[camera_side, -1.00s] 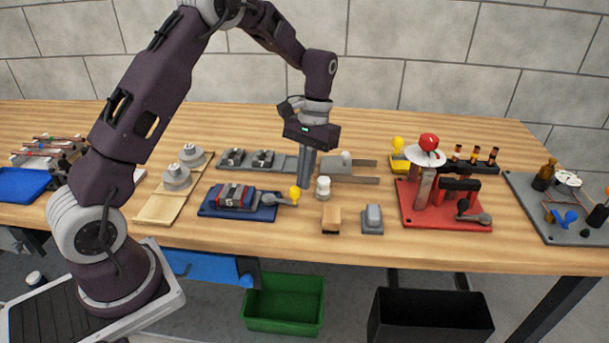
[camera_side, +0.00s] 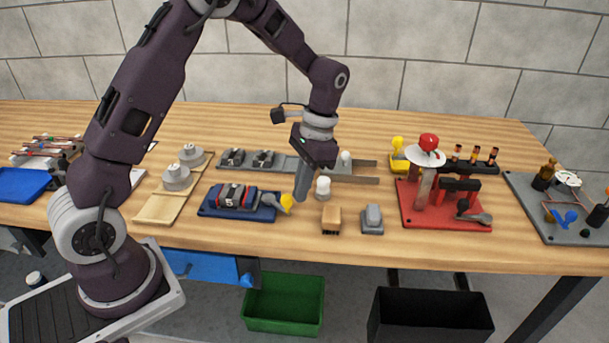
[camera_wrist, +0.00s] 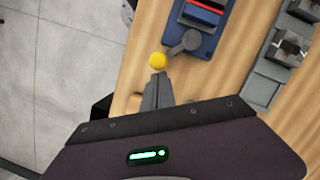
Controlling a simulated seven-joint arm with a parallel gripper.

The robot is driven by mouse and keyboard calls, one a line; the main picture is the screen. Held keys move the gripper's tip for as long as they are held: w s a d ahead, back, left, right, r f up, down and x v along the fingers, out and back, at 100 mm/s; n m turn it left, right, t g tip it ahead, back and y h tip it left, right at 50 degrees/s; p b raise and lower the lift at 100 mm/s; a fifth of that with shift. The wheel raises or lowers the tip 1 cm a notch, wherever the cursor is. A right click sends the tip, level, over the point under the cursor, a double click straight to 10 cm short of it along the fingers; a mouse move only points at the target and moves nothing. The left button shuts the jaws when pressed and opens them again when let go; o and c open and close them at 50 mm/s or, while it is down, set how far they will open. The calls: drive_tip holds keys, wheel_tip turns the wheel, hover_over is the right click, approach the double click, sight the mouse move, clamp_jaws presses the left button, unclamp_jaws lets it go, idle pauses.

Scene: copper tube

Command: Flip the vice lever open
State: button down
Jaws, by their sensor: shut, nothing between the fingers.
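The vice (camera_side: 236,196) sits on a blue base (camera_side: 212,209) near the front of the bench; its dark body has red parts. Its grey lever (camera_side: 272,199) ends in a yellow knob (camera_side: 287,203) at the vice's right side. In the wrist view the yellow knob (camera_wrist: 158,60) and grey lever (camera_wrist: 184,44) lie just beyond my fingertips. My gripper (camera_side: 300,203) is shut and empty, tilted, with its tips close beside the knob on its right. Whether they touch it I cannot tell. In the wrist view the closed fingers (camera_wrist: 159,78) point at the knob.
A white-topped cylinder (camera_side: 323,187) stands just right of my fingers. A red-based fixture (camera_side: 445,205) stands further right. Grey rails (camera_side: 340,168) lie behind.

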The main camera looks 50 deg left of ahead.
drive_tip(key=s+m, duration=0.2)
drive_tip(key=m, duration=0.1)
drive_tip(key=shift+d+y, duration=0.35)
drive_tip(key=shift+y, duration=0.05)
drive_tip(key=s+m, duration=0.2)
drive_tip(key=shift+d+m+t, duration=0.1)
drive_tip(key=shift+m+t, duration=0.2)
drive_tip(key=shift+s+m+y, duration=0.4)
drive_tip(key=shift+s+m, duration=0.45)
drive_tip(key=shift+m, duration=0.35)
drive_tip(key=shift+s+a+m+t, duration=0.25)
drive_tip(key=shift+s+m, duration=0.2)
drive_tip(key=shift+m, duration=0.15)
drive_tip(key=shift+s+a+m+t, duration=0.15)
drive_tip(key=shift+s+m+t, duration=0.1)
drive_tip(key=shift+s+m, duration=0.25)
drive_tip(key=w+d, duration=0.1)
drive_tip(key=d, duration=0.1)
drive_tip(key=w+d+r, duration=0.1)
drive_tip(key=d, duration=0.1)
drive_tip(key=shift+w+r, duration=0.1)
drive_tip(key=shift+w, duration=0.1)
drive_tip(key=s+v, duration=0.1)
drive_tip(key=v, duration=0.7)
drive_tip(key=shift+w+r, duration=0.35)
drive_tip(key=shift+w, duration=0.1)
